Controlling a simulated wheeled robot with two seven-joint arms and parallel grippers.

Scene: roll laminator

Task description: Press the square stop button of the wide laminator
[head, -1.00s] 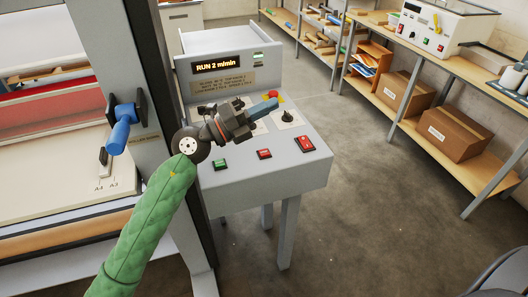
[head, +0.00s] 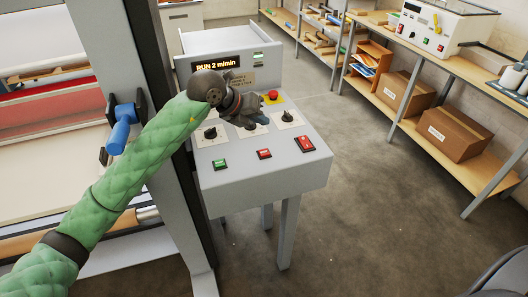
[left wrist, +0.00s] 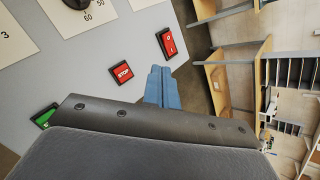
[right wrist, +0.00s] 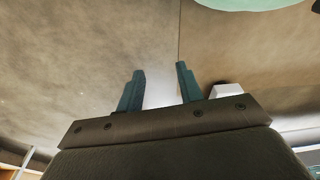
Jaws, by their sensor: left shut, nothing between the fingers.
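The square red stop button (head: 264,154) sits on the sloped grey control panel of the wide laminator, between a green button (head: 220,165) and a red rocker switch (head: 305,143). In the left wrist view its STOP label (left wrist: 121,72) is readable. My left gripper (head: 262,121) is over the panel by the knobs, farther back than the stop button and apart from it. Its blue fingers (left wrist: 163,88) are shut with nothing between them. My right gripper (right wrist: 160,88) is open and empty, seen only in its own wrist view, away from the panel.
Black knobs (head: 287,116) and a red mushroom button on a yellow base (head: 271,97) stand close to my left gripper. The display (head: 215,65) reads RUN 2 m/min. A blue-handled lever (head: 121,130) is at left. Floor right of the panel is clear.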

